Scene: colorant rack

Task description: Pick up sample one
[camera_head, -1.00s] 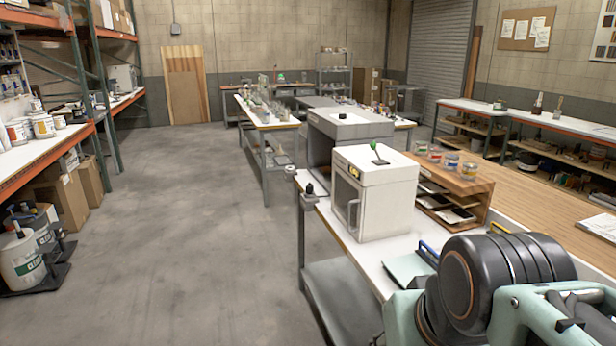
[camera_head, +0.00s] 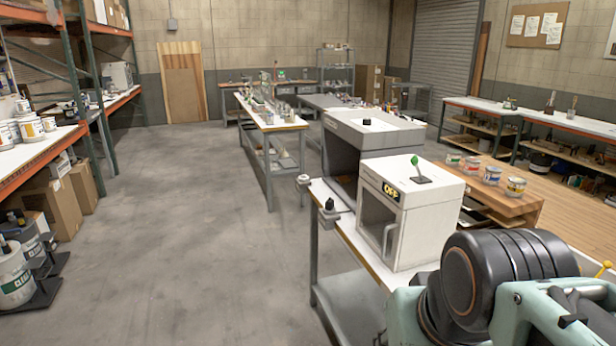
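No object is clearly marked as sample one, so I cannot tell which it is. Several small cans with coloured labels stand in a row on a wooden rack (camera_head: 535,208) at the right: a green-labelled can (camera_head: 453,158), a red-labelled can (camera_head: 472,164), a blue-labelled can (camera_head: 491,175) and a yellow-labelled can (camera_head: 515,187). They are too small to read. Part of my own dark and teal arm fills the lower right corner and hides the table behind it. My gripper cannot be made out in this view.
A white cabinet (camera_head: 415,228) with an OFF display stands on the near bench, left of the rack. A larger grey open-fronted box (camera_head: 345,150) is behind it. A shelf (camera_head: 50,150) with cans lines the left. The concrete floor (camera_head: 185,220) between is clear.

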